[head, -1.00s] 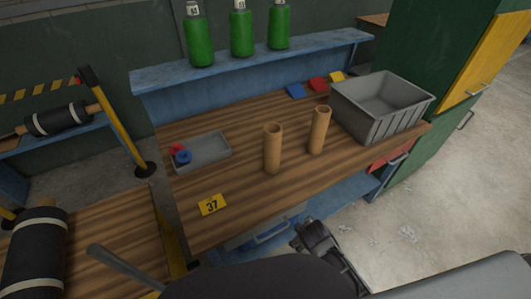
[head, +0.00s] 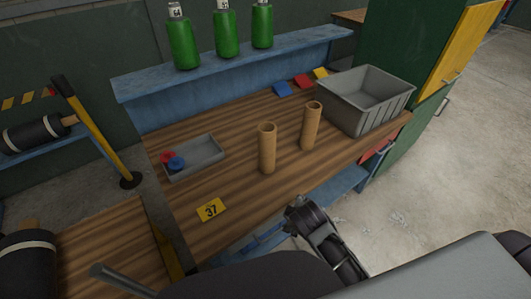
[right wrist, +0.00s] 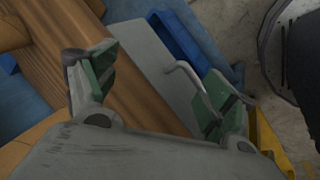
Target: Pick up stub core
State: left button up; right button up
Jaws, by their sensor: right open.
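Two brown cardboard cores stand upright and apart on the wooden workbench (head: 235,205): a left one (head: 267,149) and a right one (head: 310,126). Both have open tops, and the pictures do not clearly show which is the stub core. My right gripper (head: 297,208) is at the bench's front edge, in front of the cores and touching neither. In the right wrist view its green-padded fingers (right wrist: 158,92) are spread and empty, with the bench edge and a metal handle behind them. My left gripper is not in view.
A grey bin (head: 340,106) stands at the bench's right end. A shallow grey tray (head: 205,153) holds red and blue pieces on the left. A yellow 37 marker (head: 210,210) lies in front. Green bottles (head: 225,35) stand on the blue back shelf (head: 235,68).

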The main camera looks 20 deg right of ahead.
aim_at(268, 145)
jog(key=w+a+r+n+t, duration=0.1)
jog(key=w+r+n, duration=0.1)
jog(key=r+n, duration=0.1)
jog(key=w+r+n+t+h, duration=0.1)
jog(key=w+r+n+t, duration=0.1)
jog(key=n, duration=0.3)
jog(key=w+a+r+n+t+h, duration=0.1)
jog(key=w+r+n, duration=0.1)
jog(key=r+n, duration=0.2)
jog(key=shift+w+a+r+t, duration=0.1)
jog(key=shift+w+a+t, duration=0.2)
jog(key=shift+w+t, duration=0.1)
jog(key=w+a+r+n+t, duration=0.2)
jog(key=a+r+n+t, duration=0.2)
jog(key=r+n, duration=0.5)
jog(key=shift+w+a+r+n+t, duration=0.25)
jog(key=shift+w+n+t, duration=0.15)
jog(key=shift+n, duration=0.8)
jog(key=shift+x, duration=4.25)
